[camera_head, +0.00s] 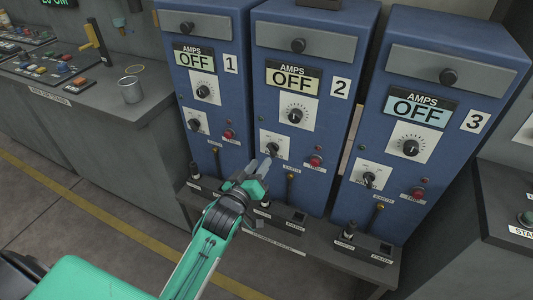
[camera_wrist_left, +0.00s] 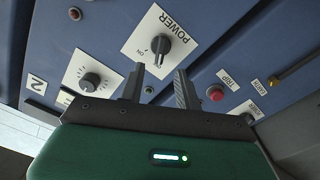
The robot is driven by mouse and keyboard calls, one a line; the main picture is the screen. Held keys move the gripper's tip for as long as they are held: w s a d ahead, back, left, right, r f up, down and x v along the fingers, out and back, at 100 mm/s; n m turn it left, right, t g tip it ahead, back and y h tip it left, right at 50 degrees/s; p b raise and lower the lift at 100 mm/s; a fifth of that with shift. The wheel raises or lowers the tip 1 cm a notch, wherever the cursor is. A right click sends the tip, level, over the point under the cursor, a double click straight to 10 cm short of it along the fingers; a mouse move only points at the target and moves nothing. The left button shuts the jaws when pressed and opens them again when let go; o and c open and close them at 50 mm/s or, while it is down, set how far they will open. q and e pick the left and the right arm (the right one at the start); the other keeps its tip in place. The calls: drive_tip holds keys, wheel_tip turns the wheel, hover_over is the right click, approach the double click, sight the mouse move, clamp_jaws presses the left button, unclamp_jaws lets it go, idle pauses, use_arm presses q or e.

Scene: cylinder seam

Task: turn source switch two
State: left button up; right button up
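Source cabinet two (camera_head: 315,46) is the middle blue cabinet, with a "2" label and an AMPS display (camera_head: 293,78) reading OFF. Its source switch (camera_head: 271,149) is a small black knob on a white plate, low on the front. In the left wrist view the switch (camera_wrist_left: 161,46) sits on a plate marked POWER, just beyond my fingertips. My left gripper (camera_head: 260,167) is open, and it also shows in the left wrist view (camera_wrist_left: 160,71) with two dark, empty fingers apart. The fingers point at the switch, with no visible contact. My right gripper is out of view.
Blue cabinets one (camera_head: 205,122) and three (camera_head: 445,140) flank cabinet two, both reading OFF. A red trip button (camera_wrist_left: 215,94) is right of the switch; the amps dial (camera_wrist_left: 90,81) is left. A low grey ledge (camera_head: 285,240) runs below. A metal cup (camera_head: 131,90) stands on the left console.

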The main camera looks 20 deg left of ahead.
sight(269, 151)
use_arm(q)
drive_tip(key=shift+w+d, duration=0.2)
drive_tip(key=shift+w, duration=2.55)
clamp_jaws()
